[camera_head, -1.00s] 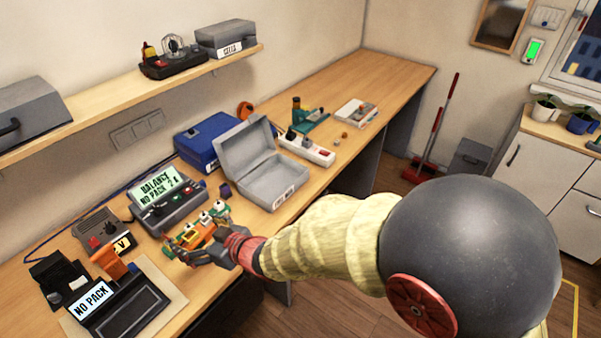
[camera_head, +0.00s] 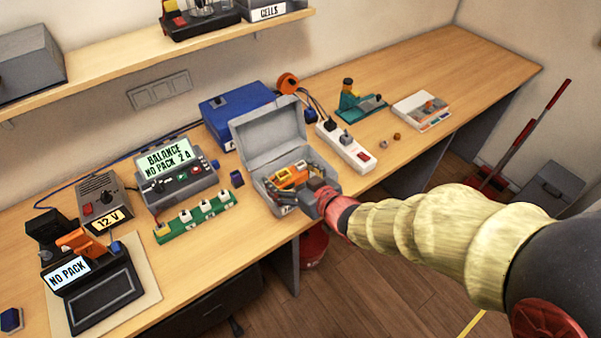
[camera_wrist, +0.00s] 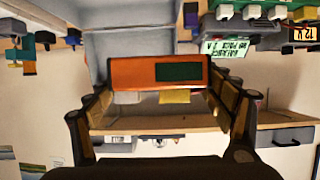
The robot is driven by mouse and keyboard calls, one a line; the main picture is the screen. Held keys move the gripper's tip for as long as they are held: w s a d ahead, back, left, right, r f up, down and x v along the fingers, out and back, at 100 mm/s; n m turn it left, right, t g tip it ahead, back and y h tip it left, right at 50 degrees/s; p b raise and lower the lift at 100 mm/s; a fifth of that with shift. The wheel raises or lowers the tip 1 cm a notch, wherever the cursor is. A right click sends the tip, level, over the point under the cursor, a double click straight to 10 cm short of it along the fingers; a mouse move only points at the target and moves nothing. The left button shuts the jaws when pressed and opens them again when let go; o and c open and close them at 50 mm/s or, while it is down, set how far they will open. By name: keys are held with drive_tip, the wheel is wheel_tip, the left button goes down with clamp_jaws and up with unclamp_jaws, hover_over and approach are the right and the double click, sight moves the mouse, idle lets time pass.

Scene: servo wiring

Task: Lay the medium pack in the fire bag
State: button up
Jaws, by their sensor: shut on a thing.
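The medium pack looks to be the orange block in my gripper, seen in the head view (camera_head: 291,176) and, with a dark green patch, in the wrist view (camera_wrist: 132,73). My gripper (camera_head: 297,183) is shut on it, one finger at each end in the wrist view (camera_wrist: 162,88). The fire bag appears to be the grey open case with its lid raised (camera_head: 268,133). In the head view the pack is over or inside the case's open mouth. Whether it touches the floor of the case is hidden. The case also shows behind the pack in the wrist view (camera_wrist: 120,42).
A green strip with white sockets (camera_head: 196,218) lies left of the case, before the balance charger (camera_head: 178,175). A white power strip (camera_head: 345,148) stands close on the right, a blue box (camera_head: 236,108) behind. The bench's far right is clear.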

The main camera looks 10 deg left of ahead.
drive_tip(key=w+f+b, duration=0.1)
drive_tip(key=w+f, duration=0.2)
drive_tip(key=w+a+f+b, duration=0.1)
drive_tip(key=w+f, duration=0.1)
drive_tip(key=w, duration=0.2)
drive_tip(key=w+f+b, duration=0.1)
drive_tip(key=w+f, duration=0.2)
drive_tip(key=w, duration=0.1)
drive_tip(key=shift+w+a+f, duration=0.15)
drive_tip(key=shift+a+f, duration=0.15)
drive_tip(key=shift+f, duration=0.05)
drive_tip(key=shift+w+f+b, duration=0.1)
drive_tip(key=shift+f+b, duration=0.6)
drive_tip(key=shift+f, duration=0.85)
drive_tip(key=shift+f, duration=0.1)
drive_tip(key=shift+f+b, duration=0.35)
drive_tip(key=shift+f, duration=0.2)
drive_tip(key=o, duration=1.4)
drive_tip(key=shift+o, duration=0.9)
